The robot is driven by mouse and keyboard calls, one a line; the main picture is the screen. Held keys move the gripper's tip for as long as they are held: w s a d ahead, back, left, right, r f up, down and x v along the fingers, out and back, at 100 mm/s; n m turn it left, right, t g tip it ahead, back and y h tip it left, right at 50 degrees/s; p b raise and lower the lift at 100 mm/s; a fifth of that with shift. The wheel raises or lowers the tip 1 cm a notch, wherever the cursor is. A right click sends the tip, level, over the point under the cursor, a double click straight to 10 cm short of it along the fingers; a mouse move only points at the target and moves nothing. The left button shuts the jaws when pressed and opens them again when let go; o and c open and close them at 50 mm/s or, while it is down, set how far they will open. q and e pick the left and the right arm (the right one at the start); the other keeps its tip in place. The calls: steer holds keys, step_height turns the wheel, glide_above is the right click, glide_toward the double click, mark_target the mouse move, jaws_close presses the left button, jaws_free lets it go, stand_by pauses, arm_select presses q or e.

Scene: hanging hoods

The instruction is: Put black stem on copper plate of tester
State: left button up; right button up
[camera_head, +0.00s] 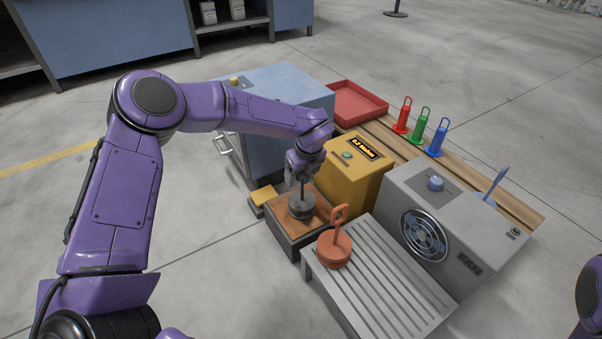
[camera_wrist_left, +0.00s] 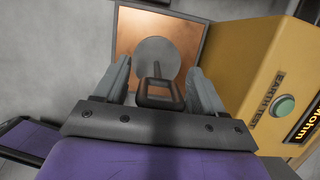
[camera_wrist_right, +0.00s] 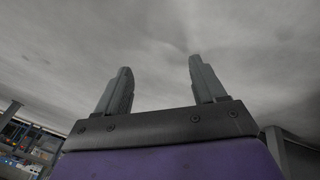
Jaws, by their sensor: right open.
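The black stem (camera_head: 301,207), a dark grey disc with a thin upright rod and loop handle, stands on the copper plate (camera_head: 279,207) of the tester (camera_head: 356,172). In the left wrist view the stem's dark loop handle (camera_wrist_left: 160,95) lies between the fingers of my left gripper (camera_wrist_left: 159,66), with a gap on each side. My left gripper is open above the disc. The disc looks flat on the copper plate (camera_wrist_left: 190,30), inside its edges. My right gripper (camera_wrist_right: 160,62) is open and empty, away from the tester.
An orange disc with handle (camera_head: 335,249) sits on the grey slatted rack (camera_head: 385,285). A grey fan machine (camera_head: 445,225) stands right. Red, green and blue stems (camera_head: 421,128) and a red tray (camera_head: 357,103) are behind. A blue cabinet (camera_head: 290,90) stands behind my left arm.

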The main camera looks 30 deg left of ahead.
arm_select(q)
steer(key=shift+r, duration=0.25)
arm_select(e)
steer(key=shift+r, duration=0.15)
arm_select(q)
steer(key=p+v, duration=0.6)
steer(key=v, duration=0.6)
arm_select(e)
steer(key=s+a+r+g+y, duration=0.2)
steer(key=s+a+r+g, duration=0.3)
steer(key=s+a+r, duration=0.1)
steer(key=shift+s+a+r+y, duration=0.25)
steer(key=shift+s+r, duration=0.3)
steer(key=shift+s, duration=0.65)
